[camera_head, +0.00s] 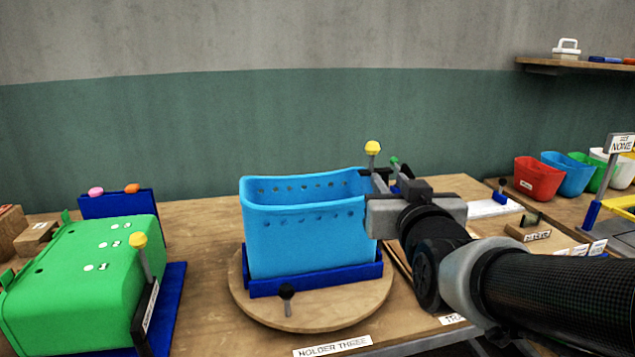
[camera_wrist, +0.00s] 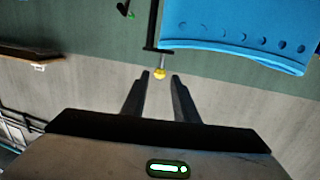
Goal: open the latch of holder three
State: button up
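Holder three is a blue cradle (camera_head: 320,282) on a round wooden turntable, with a "HOLDER THREE" label (camera_head: 332,346) in front. A light-blue perforated bin (camera_head: 310,238) stands in it; the bin also shows upside down in the wrist view (camera_wrist: 235,30). A yellow latch knob (camera_head: 372,148) stands at the bin's right end, on a dark lever. My gripper (camera_wrist: 160,76) is open. In the wrist view the yellow knob (camera_wrist: 160,72) appears in the gap between the fingertips; whether it is between them or just beyond is unclear. In the head view the gripper is close beside the bin's right end.
A green bin (camera_head: 85,270) lies in a holder at left, with its own yellow-knobbed lever (camera_head: 138,240). A black knob (camera_head: 287,291) stands at the turntable's front. Red (camera_head: 539,178) and blue (camera_head: 568,174) bins stand at far right. Table is bare between the holders.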

aim_at(369, 151)
jog(key=shift+t, duration=0.4)
jog(key=w, duration=1.8)
jog(key=shift+a, duration=0.25)
